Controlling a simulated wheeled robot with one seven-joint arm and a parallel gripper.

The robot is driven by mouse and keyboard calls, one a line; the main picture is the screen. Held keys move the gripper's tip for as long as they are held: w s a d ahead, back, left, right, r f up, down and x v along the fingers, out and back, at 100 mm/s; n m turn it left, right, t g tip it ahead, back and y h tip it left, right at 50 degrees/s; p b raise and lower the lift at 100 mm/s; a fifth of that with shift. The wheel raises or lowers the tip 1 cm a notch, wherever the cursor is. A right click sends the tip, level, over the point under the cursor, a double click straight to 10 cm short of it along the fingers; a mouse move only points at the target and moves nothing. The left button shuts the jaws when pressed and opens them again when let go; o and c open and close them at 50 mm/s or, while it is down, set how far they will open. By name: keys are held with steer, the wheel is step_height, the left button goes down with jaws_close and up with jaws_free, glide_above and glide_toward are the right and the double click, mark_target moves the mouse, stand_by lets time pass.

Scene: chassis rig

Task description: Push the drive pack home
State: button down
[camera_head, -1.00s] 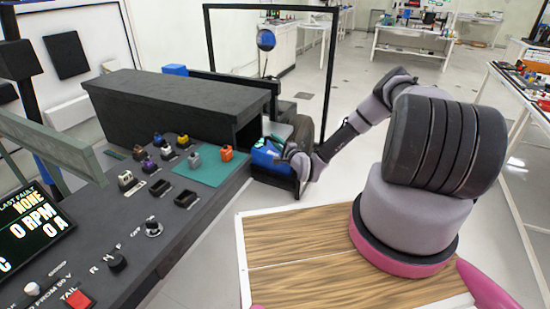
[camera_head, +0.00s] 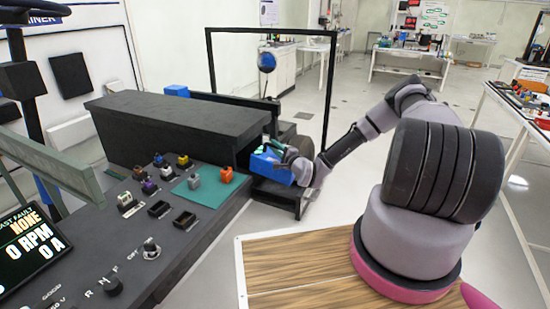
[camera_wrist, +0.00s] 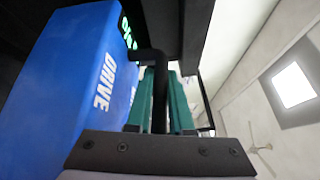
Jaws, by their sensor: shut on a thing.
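The drive pack (camera_head: 264,164) is a blue block at the open right end of the long dark housing (camera_head: 180,125). In the wrist view the drive pack (camera_wrist: 72,75) fills the left side, with "DRIVE" in white on its face. My gripper (camera_head: 281,150) is at the pack's right side. In the wrist view my gripper's (camera_wrist: 160,100) green fingers are shut on a black upright bar (camera_wrist: 160,90), which looks like the pack's handle. The pack appears above a low black cradle (camera_head: 278,197). How far the pack reaches into the housing is hidden.
The sloping console (camera_head: 130,230) fills the left, with knobs, switches and a green mat (camera_head: 203,186). A black upright frame (camera_head: 328,95) stands behind. A wood-topped surface (camera_head: 300,265) lies in front. Open floor (camera_head: 350,190) lies to the right of the cradle.

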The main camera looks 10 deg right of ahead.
step_height(320, 180, up, 2)
steer(key=shift+r, duration=0.35)
steer(key=shift+s+d+f+n+g+h, duration=0.25)
steer(key=shift+s+n+g+h, duration=0.1)
steer(key=shift+g, duration=0.15)
steer(key=shift+s+d+f, duration=0.1)
steer(key=shift+f, duration=0.1)
steer(key=shift+d+f, duration=0.1)
steer(key=shift+f, duration=4.95)
steer(key=c, duration=0.8)
jaws_free()
steer(key=shift+f, duration=0.1)
